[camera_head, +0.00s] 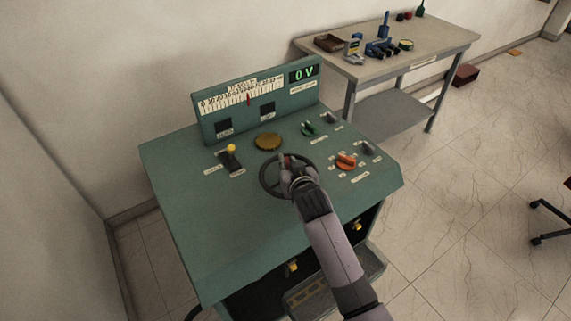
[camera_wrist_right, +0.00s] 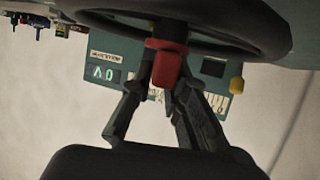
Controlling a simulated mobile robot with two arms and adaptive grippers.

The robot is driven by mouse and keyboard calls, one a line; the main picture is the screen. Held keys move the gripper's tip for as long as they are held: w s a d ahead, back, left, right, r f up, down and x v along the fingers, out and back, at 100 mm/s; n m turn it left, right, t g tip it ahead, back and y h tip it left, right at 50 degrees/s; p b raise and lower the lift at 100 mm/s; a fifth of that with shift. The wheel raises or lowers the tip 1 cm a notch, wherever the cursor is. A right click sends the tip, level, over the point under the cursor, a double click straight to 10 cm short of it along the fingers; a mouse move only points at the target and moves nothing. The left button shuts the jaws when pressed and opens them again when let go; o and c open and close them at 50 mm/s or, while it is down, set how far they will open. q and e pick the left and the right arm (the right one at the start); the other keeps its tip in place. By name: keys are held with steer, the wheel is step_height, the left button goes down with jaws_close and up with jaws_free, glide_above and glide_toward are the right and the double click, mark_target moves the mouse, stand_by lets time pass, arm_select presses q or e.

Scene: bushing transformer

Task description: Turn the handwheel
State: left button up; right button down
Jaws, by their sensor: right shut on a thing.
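The black handwheel (camera_head: 265,180) lies on the sloped top of the green console (camera_head: 180,160). My right gripper (camera_head: 288,163) reaches in from the lower right and is over the wheel, shut on its handle. In the right wrist view the wheel's dark rim (camera_wrist_right: 225,38) crosses the top, and the red handle (camera_wrist_right: 167,68) stands between the two fingers of my right gripper (camera_wrist_right: 168,85). In the head view the gripper hides part of the wheel and most of the handle. My left gripper is in neither view.
The console carries a yellow-tipped lever (camera_head: 231,150), a brass disc (camera_head: 268,141), a green knob (camera_head: 309,128) and an orange knob (camera_head: 346,160). Its display (camera_head: 304,73) reads 0 V. A workbench (camera_head: 440,47) with tools stands behind on the right. The floor at right is mostly clear.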

steer(key=shift+s+f, duration=0.2)
steer(key=shift+f, duration=0.4)
steer(key=c, duration=1.6)
jaws_free()
steer(key=shift+o, duration=0.2)
steer(key=shift+r, duration=0.15)
steer(key=shift+r, duration=0.1)
steer(key=v, duration=1.2)
steer(key=shift+w+r, duration=0.1)
